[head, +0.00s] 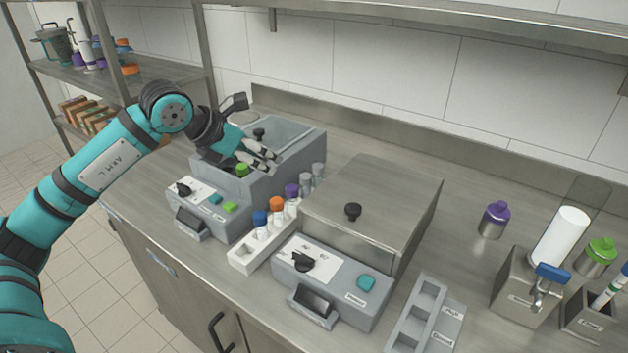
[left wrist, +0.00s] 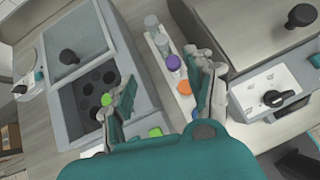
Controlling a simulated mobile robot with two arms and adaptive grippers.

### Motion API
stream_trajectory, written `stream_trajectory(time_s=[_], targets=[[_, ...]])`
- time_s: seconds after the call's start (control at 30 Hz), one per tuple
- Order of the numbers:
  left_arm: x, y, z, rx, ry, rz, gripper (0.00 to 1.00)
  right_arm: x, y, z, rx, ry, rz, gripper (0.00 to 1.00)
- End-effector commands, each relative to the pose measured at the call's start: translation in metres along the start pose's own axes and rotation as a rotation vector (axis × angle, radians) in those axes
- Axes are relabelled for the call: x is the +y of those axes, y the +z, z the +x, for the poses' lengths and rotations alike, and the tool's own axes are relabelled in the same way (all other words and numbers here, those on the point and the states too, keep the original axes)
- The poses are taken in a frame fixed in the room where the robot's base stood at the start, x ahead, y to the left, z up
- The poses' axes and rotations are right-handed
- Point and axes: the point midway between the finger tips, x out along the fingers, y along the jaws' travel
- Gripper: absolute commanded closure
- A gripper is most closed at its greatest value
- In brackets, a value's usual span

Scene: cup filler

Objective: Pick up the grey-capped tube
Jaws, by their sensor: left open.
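Two tubes with grey-looking caps stand at the far end of the white rack (head: 243,258). The nearer grey-capped tube (head: 306,181) is beside the purple-capped one, and the farther grey-capped tube (head: 319,170) is behind it. In the left wrist view both grey caps show, the nearer (left wrist: 161,39) and the farther (left wrist: 151,21), beyond the fingertips. My left gripper (head: 270,160) is open and empty, above the left machine and left of the rack's far end. My right gripper is not in view.
Purple (head: 292,190), orange (head: 277,204) and blue (head: 260,218) capped tubes share the rack. A green-capped tube (head: 242,169) sits in the left machine (head: 290,160). A steel-lidded machine (head: 375,195) stands close on the rack's right. Bottles and holders stand farther right.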

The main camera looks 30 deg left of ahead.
Motion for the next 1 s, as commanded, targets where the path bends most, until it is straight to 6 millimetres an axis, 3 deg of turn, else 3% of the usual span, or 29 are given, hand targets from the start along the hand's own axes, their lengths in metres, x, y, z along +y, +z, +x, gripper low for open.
stream_trajectory(time_s=[0.17, 0.4, 0.6, 0.87, 1.0], targets=[[-0.002, 0.001, 0.022, 0.002, -0.005, -0.002, 0.45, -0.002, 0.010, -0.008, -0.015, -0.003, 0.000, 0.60], [-0.002, 0.002, 0.075, 0.001, -0.005, -0.003, 0.45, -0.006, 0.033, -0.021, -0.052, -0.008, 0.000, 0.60], [-0.001, 0.001, 0.110, 0.001, -0.004, -0.002, 0.45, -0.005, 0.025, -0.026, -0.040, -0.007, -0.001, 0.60], [-0.002, 0.003, 0.128, 0.000, -0.004, -0.001, 0.45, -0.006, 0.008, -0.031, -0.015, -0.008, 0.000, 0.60], [-0.005, 0.007, 0.149, 0.000, -0.005, -0.002, 0.45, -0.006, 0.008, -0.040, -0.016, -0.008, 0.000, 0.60]])
